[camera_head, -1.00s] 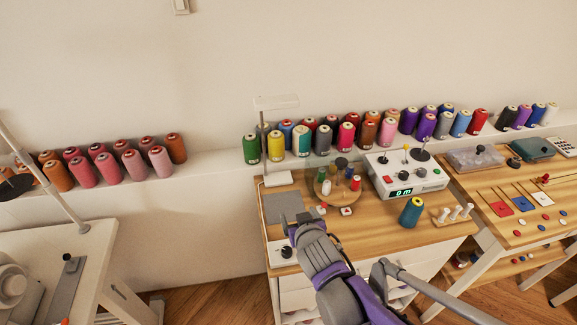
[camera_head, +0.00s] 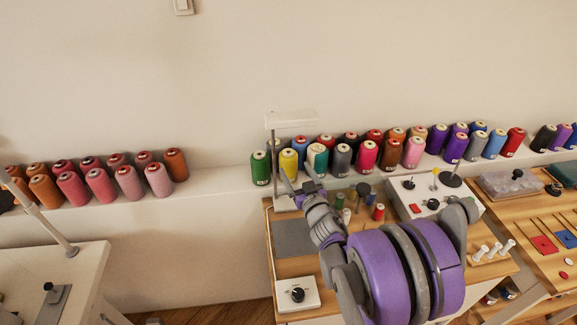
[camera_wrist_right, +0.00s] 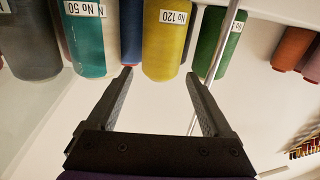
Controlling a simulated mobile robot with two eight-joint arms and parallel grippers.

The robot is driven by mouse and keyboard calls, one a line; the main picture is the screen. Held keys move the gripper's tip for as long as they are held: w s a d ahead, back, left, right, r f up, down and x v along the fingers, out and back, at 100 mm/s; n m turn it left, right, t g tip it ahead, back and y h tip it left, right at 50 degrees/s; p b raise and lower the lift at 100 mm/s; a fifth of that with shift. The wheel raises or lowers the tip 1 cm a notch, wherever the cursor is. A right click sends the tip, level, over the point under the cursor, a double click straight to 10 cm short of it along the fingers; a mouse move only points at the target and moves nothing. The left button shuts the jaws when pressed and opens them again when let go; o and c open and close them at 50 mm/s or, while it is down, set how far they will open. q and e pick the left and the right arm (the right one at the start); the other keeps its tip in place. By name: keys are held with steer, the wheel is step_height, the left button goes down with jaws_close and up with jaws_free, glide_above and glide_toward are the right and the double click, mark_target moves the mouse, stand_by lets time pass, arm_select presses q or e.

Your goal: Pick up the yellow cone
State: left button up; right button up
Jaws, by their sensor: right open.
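The yellow cone (camera_head: 288,163) stands upright on the wall ledge, between a green cone (camera_head: 260,168) and a teal cone (camera_head: 317,158). In the right wrist view the yellow cone (camera_wrist_right: 167,40) appears upside down with a "No 120" label, just beyond the fingertips and between their lines. My right gripper (camera_head: 300,184) is in front of the yellow cone, partly covering its lower part in the head view. In the wrist view the right gripper (camera_wrist_right: 158,80) has its two fingers apart with nothing between them. My left gripper is not in view.
A thin metal stand pole (camera_wrist_right: 220,45) rises close to one finger, by the green cone; its lamp-like top (camera_head: 291,118) is above the ledge. Several other cones line the ledge. A wooden table (camera_head: 268,224) with a thread machine (camera_head: 420,193) lies below.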

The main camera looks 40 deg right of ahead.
mark_target(291, 162)
steer(key=x, duration=0.5)
steer(key=shift+w+r+p, duration=0.15)
steer(key=shift+r+p, duration=0.05)
steer(key=shift+p, duration=0.15)
steer(key=shift+c, duration=1.4)
steer(key=c, duration=1)
steer(key=shift+r, duration=0.1)
